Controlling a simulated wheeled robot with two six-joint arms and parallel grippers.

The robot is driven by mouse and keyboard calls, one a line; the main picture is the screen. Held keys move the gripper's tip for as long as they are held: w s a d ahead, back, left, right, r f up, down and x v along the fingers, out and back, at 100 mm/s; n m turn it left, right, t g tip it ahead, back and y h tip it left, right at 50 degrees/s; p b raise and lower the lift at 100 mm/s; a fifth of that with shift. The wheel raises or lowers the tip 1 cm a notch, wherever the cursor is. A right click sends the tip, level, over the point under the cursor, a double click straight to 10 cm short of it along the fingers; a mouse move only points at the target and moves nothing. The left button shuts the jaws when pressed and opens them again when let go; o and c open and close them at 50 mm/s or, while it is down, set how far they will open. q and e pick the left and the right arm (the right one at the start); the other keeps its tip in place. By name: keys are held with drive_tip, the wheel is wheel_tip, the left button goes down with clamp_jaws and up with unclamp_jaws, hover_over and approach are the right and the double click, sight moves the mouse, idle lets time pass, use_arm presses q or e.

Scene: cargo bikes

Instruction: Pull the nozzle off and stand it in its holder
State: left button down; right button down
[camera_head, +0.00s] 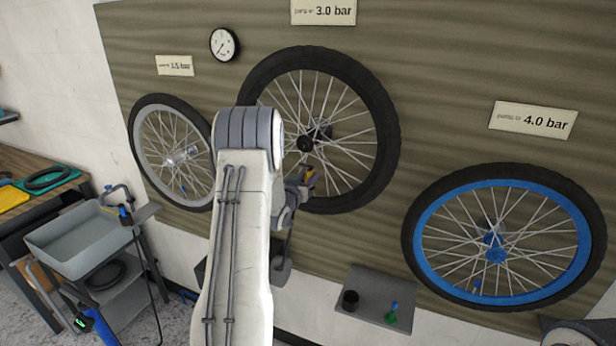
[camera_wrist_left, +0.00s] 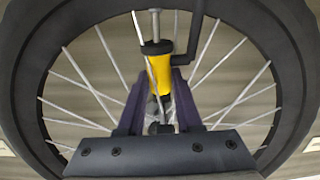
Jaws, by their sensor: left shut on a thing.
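My left gripper (camera_head: 298,184) is in front of the large middle wheel (camera_head: 375,96), mostly hidden behind my own arm in the head view. The yellow nozzle (camera_head: 310,172) shows as a small spot there. In the left wrist view the yellow nozzle (camera_wrist_left: 160,72) with its black collar stands upright between the dark fingers of my left gripper (camera_wrist_left: 159,96), which are shut on it. A thin metal stem (camera_wrist_left: 155,24) enters the collar from above, and a black bent tube runs beside it. A black cup (camera_head: 350,300), possibly the holder, stands on a small grey shelf. My right gripper is not in view.
A white-rimmed wheel (camera_head: 145,150) hangs left and a blue-rimmed wheel (camera_head: 430,240) right. A green and blue item (camera_head: 392,313) is on the shelf (camera_head: 374,282). A grey basin cart (camera_head: 65,240) and wooden bench (camera_head: 28,160) stand left. A gauge (camera_head: 224,45) hangs above.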

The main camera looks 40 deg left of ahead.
use_arm(q)
drive_tip(key=shift+r, duration=0.2)
idle(0.5)
drive_tip(key=shift+w+r+p, duration=0.1)
drive_tip(key=shift+r+p, duration=0.35)
drive_tip(key=shift+r, duration=0.25)
drive_tip(key=shift+r, duration=0.2)
drive_tip(key=shift+a, duration=0.1)
drive_tip(key=c, duration=0.5)
unclamp_jaws()
